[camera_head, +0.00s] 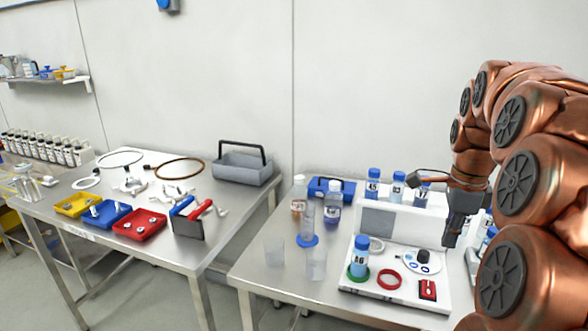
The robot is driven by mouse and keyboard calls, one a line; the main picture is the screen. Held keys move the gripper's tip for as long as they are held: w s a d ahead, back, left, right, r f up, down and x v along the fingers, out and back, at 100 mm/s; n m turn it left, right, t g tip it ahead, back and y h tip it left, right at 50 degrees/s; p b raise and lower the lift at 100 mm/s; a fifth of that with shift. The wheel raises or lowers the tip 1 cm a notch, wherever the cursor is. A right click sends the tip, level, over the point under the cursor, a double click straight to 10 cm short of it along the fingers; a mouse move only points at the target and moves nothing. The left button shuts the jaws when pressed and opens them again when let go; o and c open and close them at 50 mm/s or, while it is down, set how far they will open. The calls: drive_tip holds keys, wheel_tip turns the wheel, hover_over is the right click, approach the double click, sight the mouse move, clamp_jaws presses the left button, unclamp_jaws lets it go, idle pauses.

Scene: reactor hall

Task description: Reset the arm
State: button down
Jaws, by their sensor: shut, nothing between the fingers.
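My copper-coloured arm fills the right side of the head view, folded in several joints. My gripper (451,238) is dark, points downward and is shut and empty. It hangs above the right part of the right table, in front of a white device (400,222) with a grey panel. I cannot tell its exact height over the table.
The right steel table (255,277) holds blue-capped bottles (360,256), clear beakers (275,252), a red ring (389,279) and a blue carrier (330,188). The left table (170,255) holds yellow, blue and red trays and a grey toolbox (243,170). A gap separates the tables.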

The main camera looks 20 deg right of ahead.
drive_tip(key=shift+a, duration=0.15)
drive_tip(key=s+a+f+n+g+p, duration=0.1)
drive_tip(key=a+f+n, duration=0.1)
drive_tip(key=a+n, duration=0.55)
drive_tip(key=s+a+f+n, duration=0.2)
drive_tip(key=a+n, duration=0.3)
drive_tip(key=a, duration=0.5)
drive_tip(key=s+a+f+n, duration=0.3)
drive_tip(key=s+a+n, duration=0.2)
drive_tip(key=s+n, duration=0.1)
drive_tip(key=s+a+f+n+g+p, duration=0.1)
drive_tip(key=s+a+f+n, duration=0.2)
drive_tip(key=s+a+n, duration=0.3)
drive_tip(key=shift+s+f+n, duration=0.4)
drive_tip(key=shift+s+n, duration=0.15)
drive_tip(key=shift+n, duration=0.1)
